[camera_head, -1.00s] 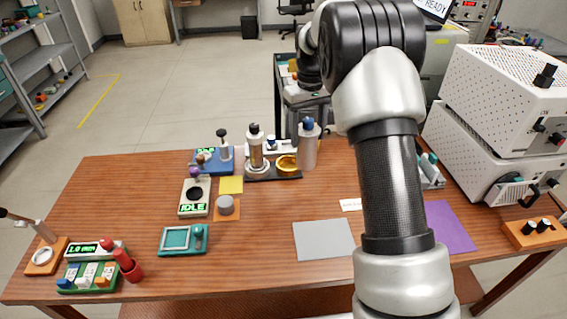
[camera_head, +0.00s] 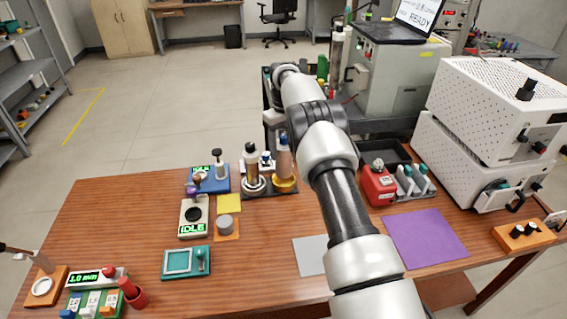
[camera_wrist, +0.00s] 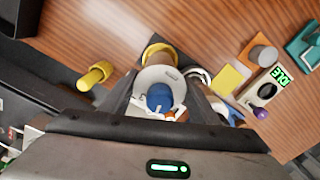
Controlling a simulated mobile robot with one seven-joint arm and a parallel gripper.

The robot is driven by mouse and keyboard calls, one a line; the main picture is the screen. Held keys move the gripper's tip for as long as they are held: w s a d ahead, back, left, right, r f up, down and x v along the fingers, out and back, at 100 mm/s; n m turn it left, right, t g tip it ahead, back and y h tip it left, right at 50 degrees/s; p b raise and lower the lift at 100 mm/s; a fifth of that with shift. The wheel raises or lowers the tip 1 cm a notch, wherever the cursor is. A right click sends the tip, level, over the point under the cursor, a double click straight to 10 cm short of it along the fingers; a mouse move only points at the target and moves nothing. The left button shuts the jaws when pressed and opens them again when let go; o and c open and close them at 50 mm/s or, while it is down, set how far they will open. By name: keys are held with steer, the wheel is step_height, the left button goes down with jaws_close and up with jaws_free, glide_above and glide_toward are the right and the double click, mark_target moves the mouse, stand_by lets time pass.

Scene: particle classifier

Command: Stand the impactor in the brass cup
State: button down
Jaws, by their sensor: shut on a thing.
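In the head view my gripper is not clearly visible.
Left of the cup, on the same dark base, stands another cylinder (camera_head: 251,163) in a pale ring. A blue device (camera_head: 212,182) and yellow pad (camera_head: 229,204) lie further left. A red device (camera_head: 378,186) stands right of my arm.

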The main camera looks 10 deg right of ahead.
mark_target(284, 159)
steer(key=shift+f, duration=2.45)
steer(key=shift+f, duration=0.15)
steer(key=c, duration=0.7)
jaws_free()
steer(key=shift+o, duration=0.2)
